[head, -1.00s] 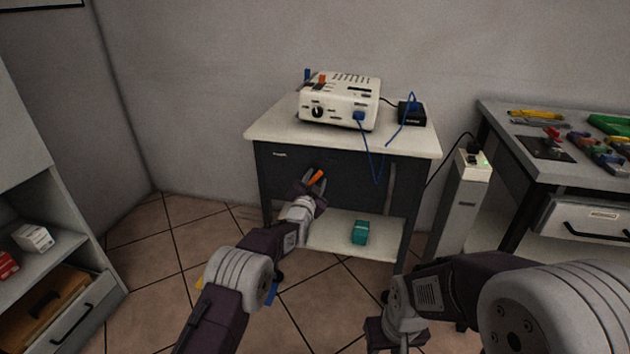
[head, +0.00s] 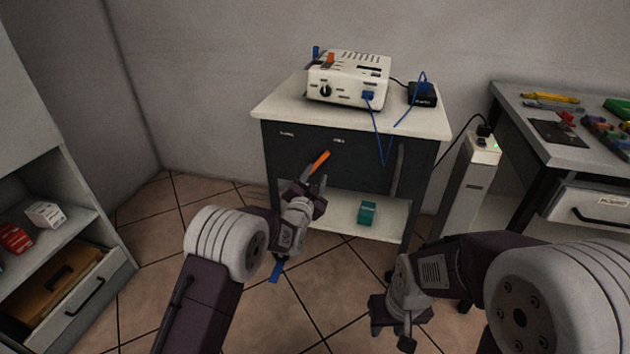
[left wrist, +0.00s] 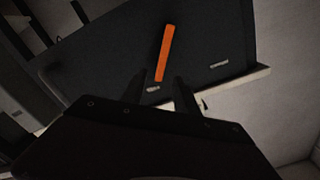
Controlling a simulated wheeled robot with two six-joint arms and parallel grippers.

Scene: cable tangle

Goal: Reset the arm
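My left arm reaches in from the lower left. Its gripper (head: 313,182) is in front of the dark cabinet (head: 283,160), and its two fingers stand apart with nothing visibly held between them. In the left wrist view the fingers (left wrist: 172,88) point at the dark cabinet front. An orange bar (head: 319,160) shows slanted against that front just past the fingertips; it also shows in the left wrist view (left wrist: 165,52). I cannot tell whether a finger touches it. My right gripper (head: 392,325) hangs low at the bottom centre right, and its fingers are not clear.
A white device (head: 345,82) with a blue cable (head: 379,140) and a black box (head: 422,94) stand on the cabinet. A teal box (head: 367,213) lies on its lower shelf. A white pillar (head: 470,185) and workbench (head: 560,165) stand right, an open shelf (head: 75,225) left.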

